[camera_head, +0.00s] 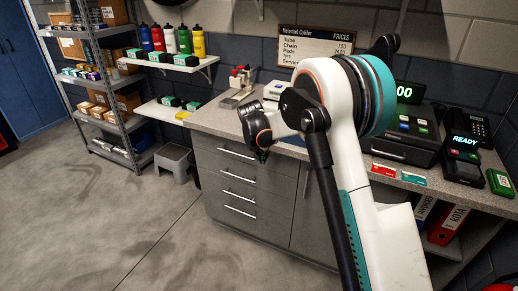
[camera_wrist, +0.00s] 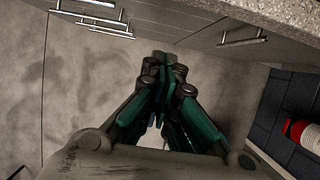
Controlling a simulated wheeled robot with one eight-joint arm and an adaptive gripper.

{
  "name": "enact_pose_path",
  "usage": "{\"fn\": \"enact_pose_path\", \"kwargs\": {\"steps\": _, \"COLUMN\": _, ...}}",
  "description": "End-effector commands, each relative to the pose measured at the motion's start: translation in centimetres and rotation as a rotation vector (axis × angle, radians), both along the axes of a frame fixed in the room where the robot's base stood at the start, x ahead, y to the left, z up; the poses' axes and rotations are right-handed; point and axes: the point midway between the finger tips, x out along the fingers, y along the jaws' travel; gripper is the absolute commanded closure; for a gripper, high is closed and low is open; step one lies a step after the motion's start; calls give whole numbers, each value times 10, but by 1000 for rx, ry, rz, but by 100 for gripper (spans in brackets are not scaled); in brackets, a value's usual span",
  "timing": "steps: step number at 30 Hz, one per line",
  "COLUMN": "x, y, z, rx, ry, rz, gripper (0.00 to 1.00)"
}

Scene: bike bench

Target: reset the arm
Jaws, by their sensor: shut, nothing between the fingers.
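My gripper (camera_wrist: 165,68) points down the wrist view with its dark and teal fingers drawn together at the tips. It is shut and holds nothing. Grey floor lies beyond the fingertips, and the drawer fronts are at the top of that view. In the head view my white and teal arm rises in front of the counter and folds over at the top.
The counter (camera_head: 217,121) has grey drawers (camera_head: 238,181) below and a card terminal (camera_head: 463,158) on top. Its edge (camera_wrist: 285,20) is close in the wrist view. A metal shelf rack (camera_head: 103,75) and a grey stool (camera_head: 175,158) stand left. Floor in front is clear.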

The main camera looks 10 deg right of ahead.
Motion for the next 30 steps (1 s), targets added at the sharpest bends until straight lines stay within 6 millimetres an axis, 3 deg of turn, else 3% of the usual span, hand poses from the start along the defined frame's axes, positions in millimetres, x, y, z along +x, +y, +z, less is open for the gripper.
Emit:
{"fn": "enact_pose_path", "kwargs": {"steps": 5, "x": -17, "y": -4, "z": 30, "rx": 48, "ry": -39, "rz": -104, "gripper": 100}}
{"fn": "enact_pose_path", "kwargs": {"steps": 11, "x": -59, "y": -12, "z": 87, "rx": 173, "ry": -124, "rz": -360, "gripper": 100}}
{"fn": "enact_pose_path", "kwargs": {"steps": 21, "x": -149, "y": -24, "z": 163, "rx": 409, "ry": -254, "rz": -817, "gripper": 100}}
{"fn": "enact_pose_path", "kwargs": {"steps": 30, "x": -239, "y": -33, "z": 199, "rx": 630, "ry": -343, "rz": -1220, "gripper": 100}}
